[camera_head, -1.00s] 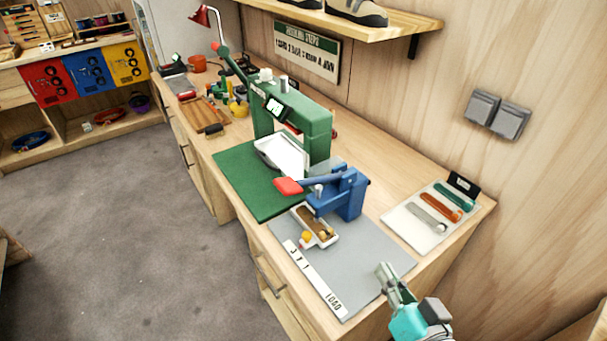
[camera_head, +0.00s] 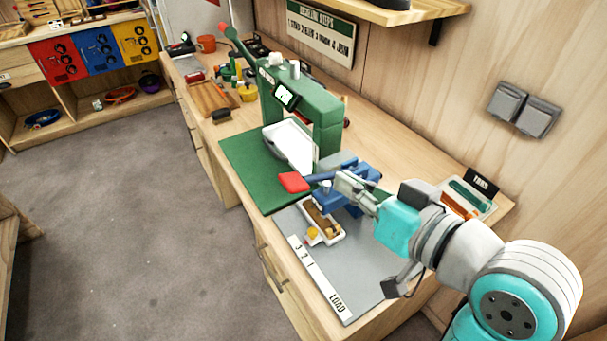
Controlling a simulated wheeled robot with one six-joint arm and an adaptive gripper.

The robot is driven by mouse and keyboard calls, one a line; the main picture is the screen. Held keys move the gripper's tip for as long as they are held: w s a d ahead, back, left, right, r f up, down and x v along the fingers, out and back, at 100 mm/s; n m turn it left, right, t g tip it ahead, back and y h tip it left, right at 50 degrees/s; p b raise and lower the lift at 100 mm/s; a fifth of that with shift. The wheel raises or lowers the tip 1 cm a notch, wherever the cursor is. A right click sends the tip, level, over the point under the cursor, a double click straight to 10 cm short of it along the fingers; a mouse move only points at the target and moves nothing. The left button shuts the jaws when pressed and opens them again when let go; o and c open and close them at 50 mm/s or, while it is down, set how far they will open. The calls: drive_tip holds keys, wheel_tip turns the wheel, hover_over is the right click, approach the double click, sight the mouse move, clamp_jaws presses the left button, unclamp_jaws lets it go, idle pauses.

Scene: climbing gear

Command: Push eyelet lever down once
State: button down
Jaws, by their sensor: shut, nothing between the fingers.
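The eyelet press is blue (camera_head: 332,201) and stands on the workbench at the front edge of a green mat. Its lever (camera_head: 293,182) has a red end pointing left and a blue bar, roughly level above the bench. My gripper (camera_head: 342,183) is shut and empty, at the press beside the lever bar, right of the red end. I cannot tell whether it touches the press. My gripper and arm hide the right part of the press.
A small tray (camera_head: 340,238) with yellow pieces sits in front of the press on a grey mat (camera_head: 365,275). A tall green press (camera_head: 322,110) with a white tray stands behind. A label strip (camera_head: 320,280) lies along the front. Strap samples (camera_head: 470,195) lie at the right.

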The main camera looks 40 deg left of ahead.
hover_over(302, 188)
drive_tip(key=w, duration=0.1)
wheel_tip(302, 188, down, 2)
drive_tip(key=f, duration=0.3)
drive_tip(key=shift+s+f, duration=0.1)
drive_tip(key=shift+s, duration=0.15)
drive_tip(key=shift+s+f, duration=0.15)
drive_tip(key=shift+f, duration=0.35)
